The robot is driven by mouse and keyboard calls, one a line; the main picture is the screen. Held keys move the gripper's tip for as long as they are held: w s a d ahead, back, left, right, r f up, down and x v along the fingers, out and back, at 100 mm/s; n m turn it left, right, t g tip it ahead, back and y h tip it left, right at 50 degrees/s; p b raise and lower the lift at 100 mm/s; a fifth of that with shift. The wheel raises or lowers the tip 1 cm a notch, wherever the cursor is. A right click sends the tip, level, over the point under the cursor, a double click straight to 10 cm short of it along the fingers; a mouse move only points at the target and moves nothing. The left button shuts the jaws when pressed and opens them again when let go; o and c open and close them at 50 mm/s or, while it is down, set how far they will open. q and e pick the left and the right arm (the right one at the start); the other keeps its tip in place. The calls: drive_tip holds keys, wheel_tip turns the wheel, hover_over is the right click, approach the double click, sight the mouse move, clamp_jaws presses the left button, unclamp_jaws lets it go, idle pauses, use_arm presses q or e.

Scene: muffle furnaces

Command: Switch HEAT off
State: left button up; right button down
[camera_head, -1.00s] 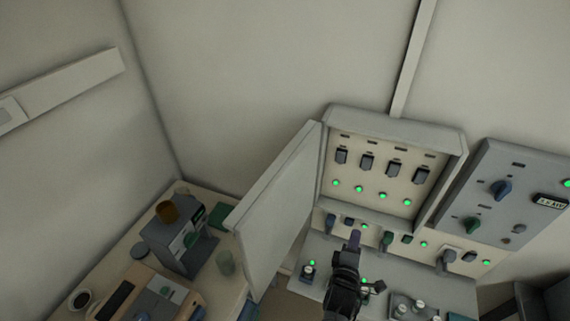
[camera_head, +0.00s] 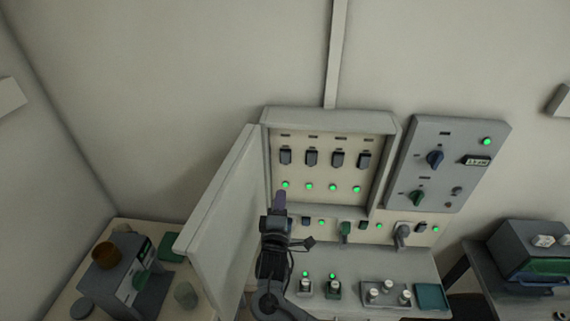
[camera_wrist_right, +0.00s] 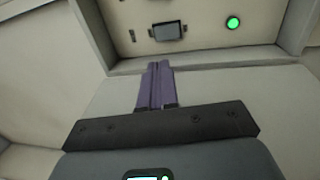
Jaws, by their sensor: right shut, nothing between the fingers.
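An open wall cabinet (camera_head: 395,145) holds a row of dark switches, the leftmost one (camera_head: 285,157) above a lit green lamp (camera_head: 285,185). The other switches in the row (camera_head: 311,158) also have lit green lamps below. I cannot read which label says HEAT. My right gripper (camera_head: 279,196) is shut and empty, its purple fingers just below the leftmost lamp. In the right wrist view the fingers (camera_wrist_right: 156,72) point at the cabinet's lower edge; a dark switch (camera_wrist_right: 168,31) and a green lamp (camera_wrist_right: 233,22) show beyond. The left gripper is out of view.
The cabinet door (camera_head: 222,205) stands open left of my right arm. Below the cabinet are several more switches and a green handle (camera_head: 345,231). Benches with equipment stand on both sides.

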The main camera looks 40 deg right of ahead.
drive_tip(key=p, duration=0.2)
approach(286, 156)
drive_tip(key=x, duration=0.5)
drive_tip(key=shift+r, duration=0.15)
drive_tip(key=shift+x, duration=0.9)
